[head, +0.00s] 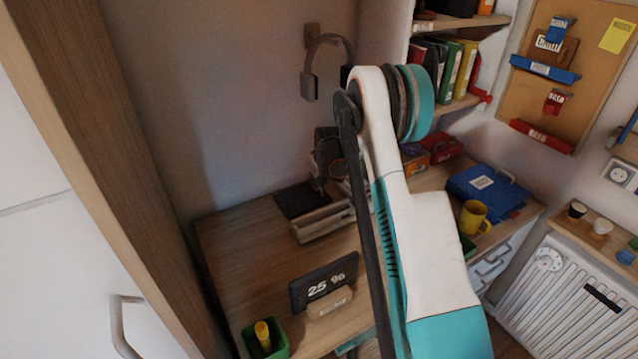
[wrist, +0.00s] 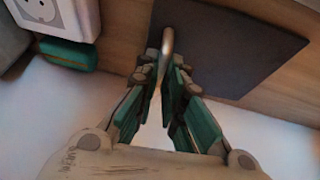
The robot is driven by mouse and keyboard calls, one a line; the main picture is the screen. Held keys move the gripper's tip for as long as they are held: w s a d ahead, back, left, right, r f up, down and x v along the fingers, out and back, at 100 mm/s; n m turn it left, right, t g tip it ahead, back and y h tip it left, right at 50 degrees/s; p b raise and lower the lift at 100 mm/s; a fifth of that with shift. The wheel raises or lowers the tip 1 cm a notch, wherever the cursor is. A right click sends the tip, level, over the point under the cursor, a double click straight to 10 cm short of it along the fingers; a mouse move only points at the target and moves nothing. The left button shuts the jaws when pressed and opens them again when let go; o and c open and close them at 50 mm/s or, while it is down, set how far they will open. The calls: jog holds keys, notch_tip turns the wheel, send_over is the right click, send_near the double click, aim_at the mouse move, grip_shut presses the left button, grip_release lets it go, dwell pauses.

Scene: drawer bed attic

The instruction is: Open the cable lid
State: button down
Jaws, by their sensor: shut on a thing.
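The cable lid is a dark, flat square panel (head: 296,199) at the back of the wooden desk, near the wall. In the wrist view the lid (wrist: 235,48) fills the upper middle, with a slim pale metallic handle (wrist: 167,39) near its left side. My gripper (wrist: 166,66) is shut on the handle, which stands between the fingertips. In the head view my gripper (head: 326,182) is over the lid's right side, partly hidden by my arm. The lid looks flat on the desk; I cannot tell if it is slightly raised.
A dark clock display (head: 322,284) and a green cup (head: 265,341) stand near the desk's front. A white socket unit (wrist: 62,14) is at upper left in the wrist view. Headphones (head: 325,62) hang on the wall.

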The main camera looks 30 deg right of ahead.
jog(key=a+r+n+h, duration=0.1)
jog(key=a+r+h, duration=0.6)
jog(key=a, duration=0.6)
jog(key=shift+s+a+r+n+t, duration=0.3)
jog(key=shift+s+a+r, duration=0.15)
jog(key=shift+r, duration=0.65)
jog(key=c, duration=1.8)
grip_release()
jog(key=shift+f, duration=0.1)
jog(key=shift+o, duration=0.6)
jog(key=shift+w+f, duration=0.1)
jog(key=shift+w, duration=0.1)
jog(key=shift+r, duration=0.2)
